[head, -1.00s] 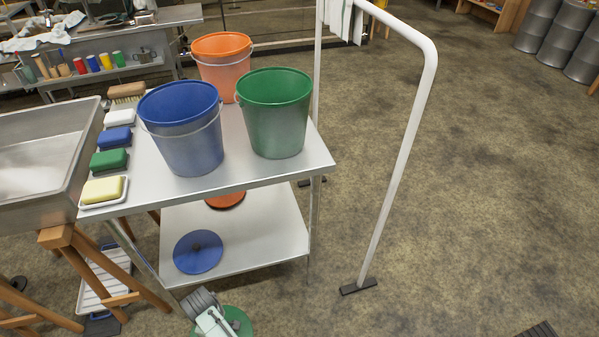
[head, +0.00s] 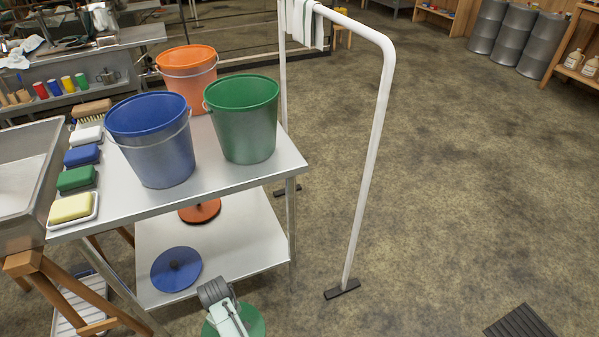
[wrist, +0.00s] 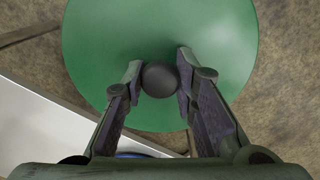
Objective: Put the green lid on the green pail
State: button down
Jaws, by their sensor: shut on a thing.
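The green pail (head: 246,130) stands upright on the right part of the metal table's top, its mouth uncovered. The green lid (head: 251,318) is low in front of the table, held by my gripper (head: 222,318). In the wrist view the green lid (wrist: 225,50) is a flat disc with a dark round knob (wrist: 160,79). My gripper (wrist: 160,80) is shut on that knob, one finger on each side. In the head view my wrist hides part of the lid and the fingertips.
A blue pail (head: 158,150) and an orange pail (head: 190,82) stand beside the green one. A blue lid (head: 176,270) and an orange lid (head: 200,212) lie on the lower shelf (head: 235,245).

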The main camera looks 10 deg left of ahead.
jog(key=w+d+r+m+b, duration=0.1)
jog(key=w+d+m, duration=0.3)
jog(key=d, duration=0.4)
jog(key=w+d+m+b, duration=0.2)
jog(key=w+d+m, duration=0.2)
jog(key=d, duration=0.4)
jog(key=w+d+r+m+b, duration=0.1)
jog(key=w+d+m, duration=0.3)
jog(key=d, duration=0.5)
jog(key=shift+r+m, duration=0.3)
jog(key=shift+m, duration=0.3)
